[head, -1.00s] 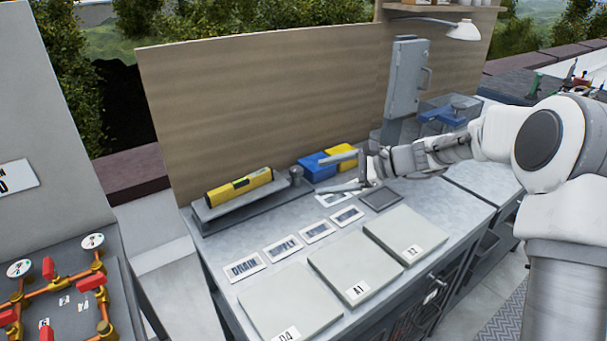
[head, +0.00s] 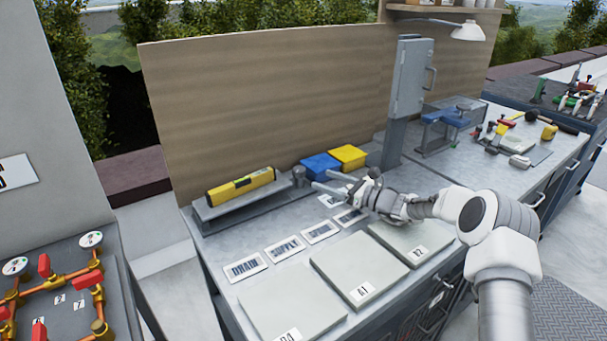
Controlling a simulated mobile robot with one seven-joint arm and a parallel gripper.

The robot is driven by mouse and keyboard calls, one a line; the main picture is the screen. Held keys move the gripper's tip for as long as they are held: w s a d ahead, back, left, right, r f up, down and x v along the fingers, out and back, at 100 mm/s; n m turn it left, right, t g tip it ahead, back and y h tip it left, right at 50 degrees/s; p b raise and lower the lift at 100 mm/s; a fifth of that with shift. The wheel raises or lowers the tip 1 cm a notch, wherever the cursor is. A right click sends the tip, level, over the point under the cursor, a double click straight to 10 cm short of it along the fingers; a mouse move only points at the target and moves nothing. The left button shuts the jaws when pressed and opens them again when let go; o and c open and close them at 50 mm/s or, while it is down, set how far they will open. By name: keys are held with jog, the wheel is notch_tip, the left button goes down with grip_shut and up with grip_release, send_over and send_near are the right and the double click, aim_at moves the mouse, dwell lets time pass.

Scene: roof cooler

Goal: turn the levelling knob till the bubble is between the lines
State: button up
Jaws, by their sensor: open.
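The yellow spirit level (head: 241,187) lies on a grey plate (head: 215,213) at the back left of the bench; its bubble is too small to read. The levelling knob (head: 299,176) is a small grey cylinder at the right end of that plate. My gripper (head: 322,183) is open, with its two fingers pointing left toward the knob. The fingertips are close to the knob's right side; whether they touch it or straddle it I cannot tell.
A blue box (head: 320,167) and a yellow box (head: 348,157) stand just behind my gripper. Labelled cards (head: 245,267) and pale panels (head: 290,303) lie in front. A grey cabinet on a post (head: 411,78) stands to the right. A wooden board (head: 260,95) closes the back.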

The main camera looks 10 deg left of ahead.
aim_at(302, 174)
jog(key=x, duration=0.8)
jog(key=shift+w+a+b, duration=0.1)
jog(key=shift+a+b, duration=0.15)
jog(key=shift+b, duration=0.15)
grip_shut()
jog(key=shift+m+t, duration=0.4)
jog(key=shift+t, duration=0.1)
jog(key=shift+m+t+h+b, duration=0.4)
jog(key=shift+t+h+b, duration=0.15)
jog(key=shift+t, duration=0.15)
jog(key=m+t+h+b, duration=0.1)
jog(key=m+t+b, duration=0.1)
jog(key=shift+s+a+f+t+h+b, duration=0.15)
jog(key=shift+s+f+t+h+b, duration=0.05)
jog(key=shift+s+t+h+b, duration=0.15)
jog(key=shift+a+r+m+t+h+b, duration=0.1)
jog(key=shift+a+m+t+h+b, duration=0.05)
jog(key=shift+m+t+h+b, duration=0.75)
jog(key=shift+r+m+t+h+b, duration=0.15)
jog(key=shift+m+t+h+b, duration=0.3)
jog(key=shift+h, duration=0.15)
